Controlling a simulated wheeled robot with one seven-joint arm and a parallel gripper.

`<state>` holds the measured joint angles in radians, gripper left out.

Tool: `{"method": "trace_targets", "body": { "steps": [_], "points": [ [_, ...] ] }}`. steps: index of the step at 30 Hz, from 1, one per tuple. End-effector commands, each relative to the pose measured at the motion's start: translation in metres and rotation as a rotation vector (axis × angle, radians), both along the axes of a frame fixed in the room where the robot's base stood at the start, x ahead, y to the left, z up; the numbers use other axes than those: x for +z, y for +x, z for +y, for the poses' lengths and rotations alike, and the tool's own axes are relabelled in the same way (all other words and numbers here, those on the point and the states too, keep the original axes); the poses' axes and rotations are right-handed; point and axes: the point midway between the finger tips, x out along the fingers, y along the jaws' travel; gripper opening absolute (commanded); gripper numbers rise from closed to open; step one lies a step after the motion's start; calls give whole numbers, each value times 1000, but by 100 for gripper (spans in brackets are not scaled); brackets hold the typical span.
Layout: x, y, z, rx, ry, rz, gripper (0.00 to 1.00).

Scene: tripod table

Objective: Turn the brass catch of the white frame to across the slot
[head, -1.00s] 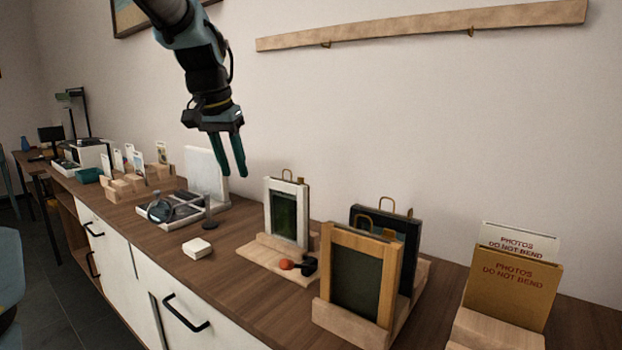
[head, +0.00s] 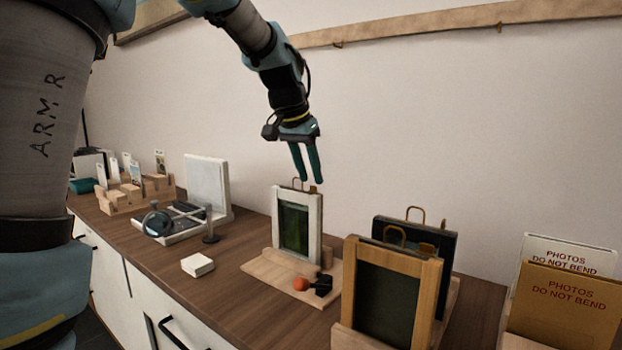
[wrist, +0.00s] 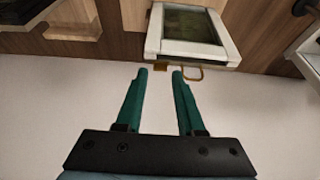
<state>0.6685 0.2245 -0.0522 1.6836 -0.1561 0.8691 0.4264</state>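The white frame (head: 315,228) stands upright in a pale wooden stand, with dark green glass in it. On its top edge are a brass wire loop (head: 296,183) and, to the right, the small brass catch (head: 313,189). My gripper (head: 310,179) points down just above the catch, with its two teal fingers apart and nothing between them. In the wrist view the white frame (wrist: 190,50) is at the top. The catch (wrist: 160,68) shows near the gap between the fingertips (wrist: 160,72). The exact angle of the catch is too small to tell.
A wooden frame (head: 435,285) and a dark frame (head: 446,245) with brass loops stand at the right. An orange-ended tool (head: 301,284) lies on the stand's base. A white block (head: 197,265) is left. A wall rail (head: 430,29) runs above. Photo envelopes (head: 565,305) stand far right.

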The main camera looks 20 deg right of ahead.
Motion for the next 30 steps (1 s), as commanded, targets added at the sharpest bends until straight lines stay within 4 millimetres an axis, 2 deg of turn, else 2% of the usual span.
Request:
{"method": "trace_targets", "body": {
  "steps": [6,14,24,30],
  "points": [
    [-16,3,-5,1,1,1,38],
    [-17,4,-6,1,0,0,38],
    [-17,3,-6,1,0,0,2],
    [-17,3,-6,1,0,0,0]
  ]
}}
